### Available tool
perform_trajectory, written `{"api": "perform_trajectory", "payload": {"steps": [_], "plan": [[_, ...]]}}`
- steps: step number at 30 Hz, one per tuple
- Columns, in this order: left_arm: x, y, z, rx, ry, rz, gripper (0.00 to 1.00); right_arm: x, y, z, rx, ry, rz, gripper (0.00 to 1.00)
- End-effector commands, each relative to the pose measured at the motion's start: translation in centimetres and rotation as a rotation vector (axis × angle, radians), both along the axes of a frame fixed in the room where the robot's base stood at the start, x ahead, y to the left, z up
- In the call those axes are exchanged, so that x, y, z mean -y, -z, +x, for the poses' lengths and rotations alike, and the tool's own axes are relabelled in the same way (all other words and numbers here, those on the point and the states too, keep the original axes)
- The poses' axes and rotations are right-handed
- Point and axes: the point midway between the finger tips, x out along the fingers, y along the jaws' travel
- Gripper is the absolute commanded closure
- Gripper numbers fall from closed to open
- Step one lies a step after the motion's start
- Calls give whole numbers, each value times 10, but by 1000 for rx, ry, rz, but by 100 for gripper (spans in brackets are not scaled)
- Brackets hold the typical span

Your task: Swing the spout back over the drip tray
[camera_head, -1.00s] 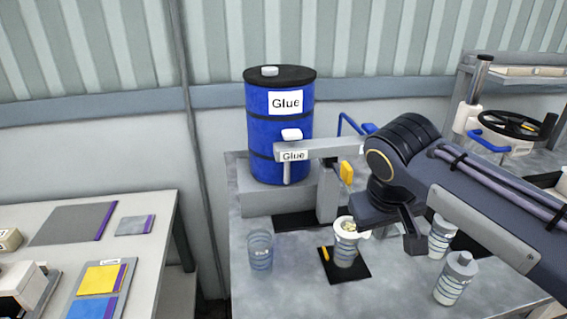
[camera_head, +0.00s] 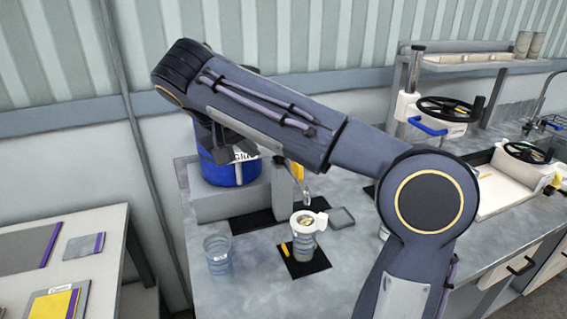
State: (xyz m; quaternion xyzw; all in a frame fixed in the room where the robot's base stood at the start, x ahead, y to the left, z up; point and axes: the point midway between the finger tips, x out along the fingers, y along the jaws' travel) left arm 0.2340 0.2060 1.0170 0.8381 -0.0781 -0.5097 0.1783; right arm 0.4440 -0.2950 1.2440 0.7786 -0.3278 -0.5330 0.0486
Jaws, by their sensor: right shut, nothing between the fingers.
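The blue glue drum (camera_head: 222,170) stands at the back left of the bench, its top hidden by my right arm. My right gripper (camera_head: 221,152) is shut and empty in front of the drum. A grey post (camera_head: 283,190) with a yellow handle (camera_head: 298,171) stands right of the drum. A small pale tip (camera_head: 307,190), seemingly the spout's end, hangs right of the handle; my arm hides the rest of the spout. A small grey square tray (camera_head: 342,217), seemingly the drip tray, lies right of a cup with a white rim (camera_head: 304,240). My left gripper is out of view.
The cup stands on a black mat (camera_head: 311,265) with a small yellow item. A clear cup (camera_head: 218,256) stands left of it. A wheel-topped machine (camera_head: 430,114) stands at the back right. The bench front is clear. A side table (camera_head: 95,214) is at left.

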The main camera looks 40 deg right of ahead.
Motion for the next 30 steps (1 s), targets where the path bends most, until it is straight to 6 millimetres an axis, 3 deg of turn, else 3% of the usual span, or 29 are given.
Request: {"api": "perform_trajectory", "payload": {"steps": [15, 21, 30], "plan": [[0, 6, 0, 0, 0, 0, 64, 58, 78, 19, -4, 4, 0, 100], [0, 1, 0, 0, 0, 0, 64, 84, 75, 10, -1, 3, 0, 100], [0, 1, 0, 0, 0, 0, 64, 91, 76, 8, -1, 0, 0, 100]]}}
